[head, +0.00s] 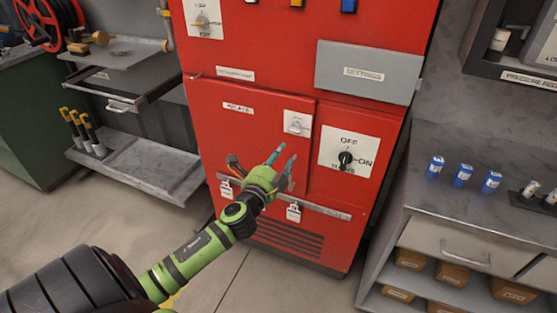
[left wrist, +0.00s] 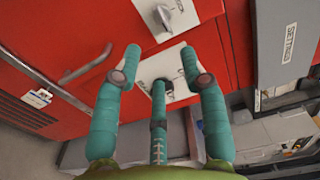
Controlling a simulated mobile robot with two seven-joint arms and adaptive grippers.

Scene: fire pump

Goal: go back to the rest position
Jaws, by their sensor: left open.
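My left arm comes in from the lower left in the head view. Its green left gripper (head: 282,158) with teal fingers is open and empty in front of the red cabinet (head: 225,125). The left wrist view shows the spread fingers of the left gripper (left wrist: 160,60) with nothing between them. Beyond them is a white switch plate (left wrist: 178,66), partly hidden by the fingers. In the head view the black OFF/ON selector knob (head: 345,159) is to the right of the gripper, apart from it. My right gripper is not in view.
A grey settings panel (head: 368,72) sticks out at the cabinet's upper right. A metal shelf unit (head: 145,165) stands at left. A grey counter (head: 450,207) with blue cans (head: 463,175) stands at right. Bare floor (head: 225,275) shows in front of the cabinet.

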